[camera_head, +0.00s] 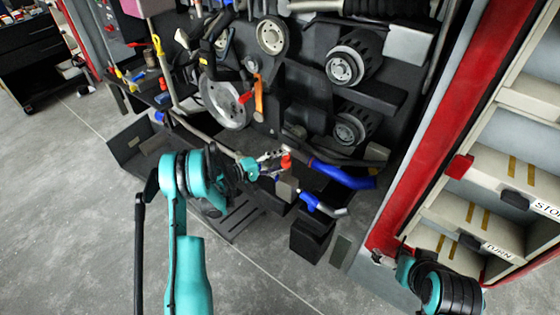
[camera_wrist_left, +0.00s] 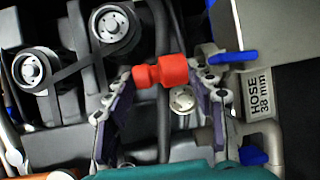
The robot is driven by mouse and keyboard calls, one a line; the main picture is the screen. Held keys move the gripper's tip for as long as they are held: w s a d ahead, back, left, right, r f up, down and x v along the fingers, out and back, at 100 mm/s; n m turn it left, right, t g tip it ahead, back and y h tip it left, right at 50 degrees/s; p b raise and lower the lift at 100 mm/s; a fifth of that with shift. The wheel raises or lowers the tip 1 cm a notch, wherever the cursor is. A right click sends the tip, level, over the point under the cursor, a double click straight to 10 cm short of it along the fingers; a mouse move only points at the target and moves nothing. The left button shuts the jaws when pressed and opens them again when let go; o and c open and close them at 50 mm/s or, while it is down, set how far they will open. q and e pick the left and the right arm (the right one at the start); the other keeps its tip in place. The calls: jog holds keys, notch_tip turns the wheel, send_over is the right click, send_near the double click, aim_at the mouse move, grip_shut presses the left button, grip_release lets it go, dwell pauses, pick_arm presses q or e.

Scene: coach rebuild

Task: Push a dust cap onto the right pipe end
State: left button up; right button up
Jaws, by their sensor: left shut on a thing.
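My left gripper (camera_head: 274,158) is shut on a red dust cap (camera_head: 286,162). In the left wrist view the red cap (camera_wrist_left: 160,72) lies crosswise between the two fingers of the left gripper (camera_wrist_left: 160,78). The cap is held in front of the engine bay. A blue hose (camera_head: 345,178) is to its right, and a grey pipe with a blue end (camera_head: 320,204) is lower right. I cannot tell which part is the right pipe end, or whether the cap touches a pipe. My right arm shows at the lower right; its gripper (camera_head: 384,259) is small and unclear.
The engine bay holds pulleys (camera_head: 272,36) and a large metal disc (camera_head: 224,100). A label reading HOSE 38 mm (camera_wrist_left: 259,94) is right of the fingers in the wrist view. A red-framed shelf cabinet (camera_head: 505,170) stands at right. Grey floor (camera_head: 80,220) is open at left.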

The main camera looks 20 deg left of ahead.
pick_arm(q)
jog(key=shift+o, duration=0.3)
jog(key=shift+s+f, duration=0.2)
jog(key=shift+f, duration=0.5)
dwell(0.8)
jog(key=o, duration=0.8)
jog(key=shift+d, duration=0.1)
jog(key=shift+o, duration=0.6)
jog(key=shift+w+f, duration=0.15)
jog(key=shift+w, duration=0.05)
jog(key=shift+o, duration=0.3)
jog(key=o, duration=0.4)
jog(key=shift+r, duration=0.2)
jog(key=shift+v, duration=4.1)
